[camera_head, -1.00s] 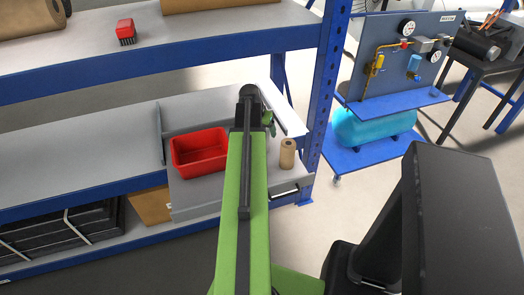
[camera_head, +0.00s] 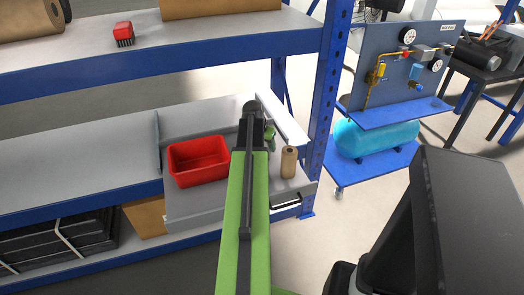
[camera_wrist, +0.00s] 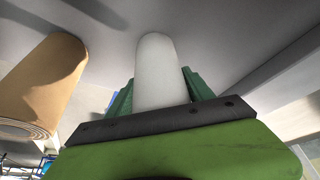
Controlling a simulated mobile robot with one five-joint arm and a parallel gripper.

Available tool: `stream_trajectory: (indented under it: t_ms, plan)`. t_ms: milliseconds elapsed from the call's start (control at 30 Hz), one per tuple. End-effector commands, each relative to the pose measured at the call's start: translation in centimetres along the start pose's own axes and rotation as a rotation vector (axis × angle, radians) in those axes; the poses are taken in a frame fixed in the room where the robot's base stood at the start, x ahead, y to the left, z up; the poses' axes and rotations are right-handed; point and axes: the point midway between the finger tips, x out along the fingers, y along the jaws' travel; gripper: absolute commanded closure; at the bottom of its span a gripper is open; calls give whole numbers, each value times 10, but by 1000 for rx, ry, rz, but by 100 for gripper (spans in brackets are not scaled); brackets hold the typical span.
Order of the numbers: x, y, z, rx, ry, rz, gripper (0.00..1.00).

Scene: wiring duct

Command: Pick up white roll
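The white roll (camera_wrist: 155,72) is in the middle of the wrist view, directly beyond the dark plate of my gripper (camera_wrist: 158,92). One green finger shows at each side of it. Both fingers look close against its sides, but I cannot tell whether they touch or press it. The roll's near end is hidden behind the plate. In the head view my gripper (camera_head: 268,134) is over the grey tray on the lower shelf. Only a bit of green finger shows there, and I cannot make out the white roll, as my arm covers that spot.
A brown roll (camera_head: 289,162) stands right of my gripper, and it also shows in the wrist view (camera_wrist: 42,85). A red bin (camera_head: 199,161) sits to the left. The blue upper shelf edge (camera_head: 170,58) and post (camera_head: 327,90) are close by.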

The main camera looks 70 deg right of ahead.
Motion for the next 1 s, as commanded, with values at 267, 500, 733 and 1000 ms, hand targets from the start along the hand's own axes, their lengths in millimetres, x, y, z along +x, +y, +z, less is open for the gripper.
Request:
stream_trajectory:
  t_ms: [267,500,733,1000]
  plan:
    - [0,0,0,0,0,0,78]
    - [0,0,0,0,0,0,86]
    - [-16,0,-7,1,0,0,86]
    - [-68,0,-28,1,0,0,86]
